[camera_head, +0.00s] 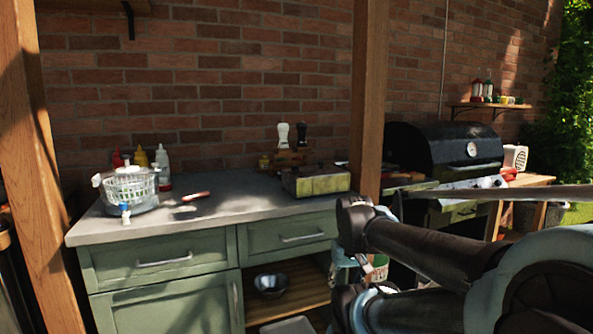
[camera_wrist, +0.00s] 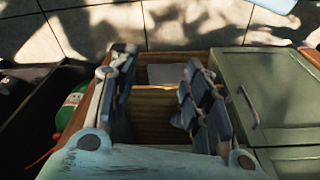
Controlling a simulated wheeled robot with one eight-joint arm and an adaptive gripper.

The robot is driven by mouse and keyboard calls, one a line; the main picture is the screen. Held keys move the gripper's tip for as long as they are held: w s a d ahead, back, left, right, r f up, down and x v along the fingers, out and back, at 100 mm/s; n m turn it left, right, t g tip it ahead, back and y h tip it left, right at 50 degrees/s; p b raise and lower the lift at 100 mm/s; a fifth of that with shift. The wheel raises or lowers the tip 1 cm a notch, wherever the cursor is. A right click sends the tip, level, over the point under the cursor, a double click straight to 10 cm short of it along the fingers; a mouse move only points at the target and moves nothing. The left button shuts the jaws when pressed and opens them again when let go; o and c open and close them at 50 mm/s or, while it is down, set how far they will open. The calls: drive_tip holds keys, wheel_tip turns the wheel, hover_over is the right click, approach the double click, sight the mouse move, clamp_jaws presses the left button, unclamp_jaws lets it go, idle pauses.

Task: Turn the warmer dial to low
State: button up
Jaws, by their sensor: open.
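I cannot make out a dial clearly in either view. A low box-shaped unit with a yellow-green front (camera_head: 322,183) sits at the right end of the counter; I cannot tell if it is the warmer. My gripper (camera_wrist: 160,98) is open and empty in the wrist view, its two dark fingers apart above an open wooden shelf bay (camera_wrist: 152,130). In the head view my arm reaches in from the right, in front of the counter's right end; its fingertips cannot be made out there.
The grey counter (camera_head: 250,195) holds a dish rack (camera_head: 130,187), sauce bottles (camera_head: 162,165) and a red-handled tool (camera_head: 196,196). A wooden post (camera_head: 368,100) stands between the counter and the black grill (camera_head: 440,150). Green cabinet fronts (camera_wrist: 265,95) lie right of my gripper.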

idle(0.3)
wheel_tip(320, 180, up, 43)
drive_tip(key=n+y, duration=0.4)
drive_tip(key=n, duration=0.8)
hover_over(295, 168)
drive_tip(key=s+d, duration=0.2)
drive_tip(key=d, duration=0.5)
drive_tip(key=x, duration=1.7)
drive_tip(key=shift+a+f, duration=0.25)
drive_tip(key=shift+f, duration=0.05)
drive_tip(key=c, duration=1)
